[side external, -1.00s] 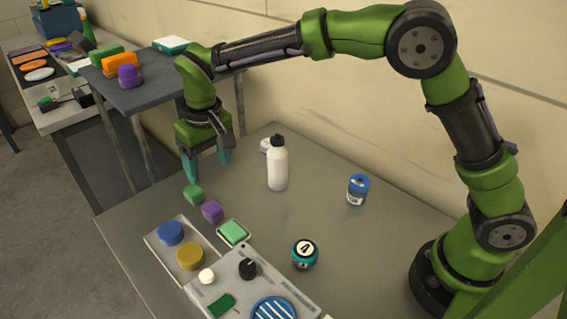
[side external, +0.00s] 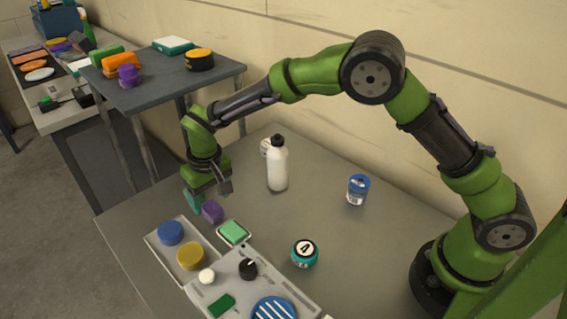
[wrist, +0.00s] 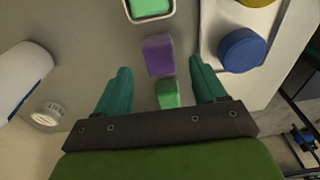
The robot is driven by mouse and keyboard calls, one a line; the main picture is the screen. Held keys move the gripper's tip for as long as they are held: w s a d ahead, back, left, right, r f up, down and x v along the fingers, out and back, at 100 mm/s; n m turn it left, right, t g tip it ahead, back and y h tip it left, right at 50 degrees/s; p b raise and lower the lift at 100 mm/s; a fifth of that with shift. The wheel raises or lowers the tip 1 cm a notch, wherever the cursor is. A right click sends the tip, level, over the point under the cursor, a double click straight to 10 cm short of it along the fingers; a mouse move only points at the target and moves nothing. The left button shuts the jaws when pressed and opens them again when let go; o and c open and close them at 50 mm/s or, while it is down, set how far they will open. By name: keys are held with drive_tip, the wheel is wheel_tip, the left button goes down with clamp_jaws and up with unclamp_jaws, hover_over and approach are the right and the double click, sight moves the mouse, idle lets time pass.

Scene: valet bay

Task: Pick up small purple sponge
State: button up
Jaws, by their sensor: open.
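The small purple sponge (side external: 212,211) is a little block on the grey table, left of the green sponge in a white dish. In the wrist view the purple sponge (wrist: 159,55) lies just ahead of the fingertips, about midway between them. My gripper (wrist: 160,75) is open, with teal fingers on either side. A small green block (wrist: 167,93) lies between the fingers, close to the near end of the purple sponge. In the side view my gripper (side external: 206,203) is low over the table beside the purple sponge, and it hides the small green block.
A tray with a blue round pad (side external: 170,233) and a yellow one (side external: 190,256) stands in front. The dish with green sponge (side external: 233,232) is close to the right.

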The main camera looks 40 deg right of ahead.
sight(212, 206)
drive_tip(key=f, duration=0.4)
drive_tip(key=shift+w, duration=0.2)
drive_tip(key=c, duration=1)
